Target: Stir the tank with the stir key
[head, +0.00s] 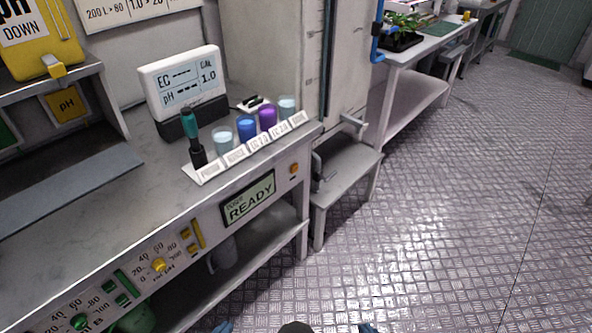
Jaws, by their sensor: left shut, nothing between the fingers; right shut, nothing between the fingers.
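The tank (268,45) is a tall pale grey vessel with a dark level strip on its front, standing behind the bench's right end. An orange key (293,169) sits on the bench's front panel, right of a display (248,199) reading READY. It looks like the stir key, but its label is too small to read. Only slivers of my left gripper (222,327) and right gripper (368,328) show at the bottom edge. Both are shut and empty, well below and apart from the key.
A meter (183,82), a teal-handled probe (192,135) and several cups (247,128) stand on the bench. Front-panel dials (158,265) are at lower left. A low grey stand (345,172) is right of the bench. The floor (450,220) at right is clear.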

